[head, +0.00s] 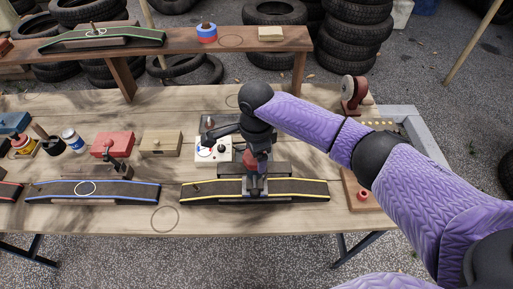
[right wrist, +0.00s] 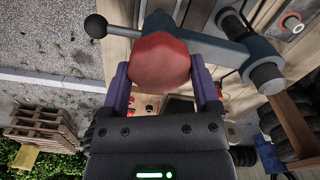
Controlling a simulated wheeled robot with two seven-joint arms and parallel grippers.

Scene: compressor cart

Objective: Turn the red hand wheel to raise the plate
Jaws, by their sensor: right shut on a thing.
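The red hand wheel (right wrist: 160,62) fills the upper middle of the right wrist view as a faceted red knob. My right gripper (right wrist: 164,82) is shut on it, with one purple finger on each side. In the head view my right gripper (head: 257,172) reaches down in front of the wheel (head: 250,158), which is mostly hidden. Behind and below it stands a dark flat block (head: 283,170), at the back of a dark ramp with yellow edges (head: 305,188). I cannot tell which piece is the plate. My left gripper is not in view.
A white box with a dial (head: 205,152) stands just left of the gripper. A wooden box (head: 160,143), a red box (head: 113,146) and a blue-edged ramp (head: 60,191) are farther left. A grey lever (right wrist: 232,50) and a black ball knob (right wrist: 95,26) flank the wheel.

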